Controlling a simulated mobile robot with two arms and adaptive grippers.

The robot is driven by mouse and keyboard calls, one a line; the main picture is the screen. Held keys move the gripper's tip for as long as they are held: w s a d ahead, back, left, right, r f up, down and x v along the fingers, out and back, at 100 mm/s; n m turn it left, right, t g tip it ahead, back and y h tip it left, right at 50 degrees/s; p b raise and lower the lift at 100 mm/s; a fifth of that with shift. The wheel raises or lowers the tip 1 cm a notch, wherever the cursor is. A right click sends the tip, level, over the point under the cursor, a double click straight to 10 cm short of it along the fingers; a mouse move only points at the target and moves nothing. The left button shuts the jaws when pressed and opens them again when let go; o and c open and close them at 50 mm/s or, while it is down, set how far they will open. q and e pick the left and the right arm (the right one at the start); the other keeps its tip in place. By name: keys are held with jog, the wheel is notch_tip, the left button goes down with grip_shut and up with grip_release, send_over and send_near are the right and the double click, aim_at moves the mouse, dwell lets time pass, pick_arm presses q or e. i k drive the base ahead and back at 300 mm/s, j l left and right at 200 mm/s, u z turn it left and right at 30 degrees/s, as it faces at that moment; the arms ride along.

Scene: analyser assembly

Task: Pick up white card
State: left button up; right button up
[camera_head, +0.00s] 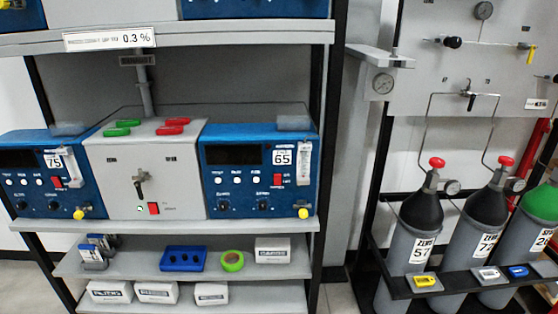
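The white card (489,273) is a small flat tag on the dark ledge in front of the gas cylinders at the right. It lies between a yellow card (424,281) on its left and a blue card (518,271) on its right. It has a small dark mark in its middle. Neither of my grippers is in view.
Gas cylinders (468,245) stand behind the dark ledge (455,288), below a grey panel (460,85) with tubing. At the left, a shelf rack holds blue analysers (228,183), a grey valve box (110,180), white boxes (272,250) and green tape (232,261).

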aim_at(90, 253)
jog(key=k+j+u, duration=0.15)
jog(key=j, duration=0.65)
jog(key=k+j+u, duration=0.2)
jog(key=j, duration=0.65)
jog(key=j+u, duration=0.15)
jog(key=j, duration=0.65)
